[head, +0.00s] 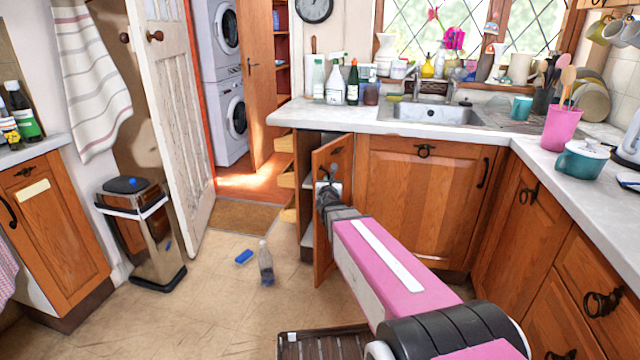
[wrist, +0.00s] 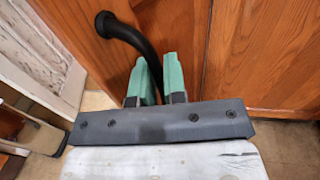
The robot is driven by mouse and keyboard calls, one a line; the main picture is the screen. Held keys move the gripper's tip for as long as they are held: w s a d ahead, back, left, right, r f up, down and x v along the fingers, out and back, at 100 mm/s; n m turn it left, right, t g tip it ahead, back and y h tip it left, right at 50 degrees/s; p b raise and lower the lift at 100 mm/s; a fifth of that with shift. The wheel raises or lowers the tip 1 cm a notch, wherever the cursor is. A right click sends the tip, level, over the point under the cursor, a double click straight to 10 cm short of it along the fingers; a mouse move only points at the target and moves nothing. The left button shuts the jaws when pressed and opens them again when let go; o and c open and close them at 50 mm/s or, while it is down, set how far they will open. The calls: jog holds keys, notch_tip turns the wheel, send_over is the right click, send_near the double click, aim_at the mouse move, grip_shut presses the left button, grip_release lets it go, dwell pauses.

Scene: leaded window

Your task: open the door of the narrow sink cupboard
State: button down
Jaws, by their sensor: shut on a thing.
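The narrow sink cupboard door (head: 322,245) is wooden and stands partly open, swung out from the cabinet front left of the sink. Shelves of the cupboard interior (head: 308,200) show to its left. My gripper (head: 328,186) is at the upper part of this door. In the wrist view, the green fingers of my gripper (wrist: 159,64) are shut on the black curved handle (wrist: 128,34). The handle's lower end is hidden between the fingers. The door panel (wrist: 185,40) also fills the middle of the wrist view.
A wider cupboard door (head: 420,195) is closed to the right. A clear bottle (head: 265,264) and a blue item (head: 244,257) lie or stand on the floor to the left. A dark slatted mat (head: 320,346) is in front. A bin (head: 145,235) stands at left.

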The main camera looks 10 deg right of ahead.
jog(key=shift+d+y, duration=0.3)
jog(key=shift+d, duration=0.05)
jog(key=c, duration=1.2)
grip_release()
jog(key=shift+s, duration=0.1)
jog(key=s+a, duration=0.1)
jog(key=s, duration=0.9)
jog(key=shift+s+a, duration=0.25)
jog(key=shift+a, duration=0.05)
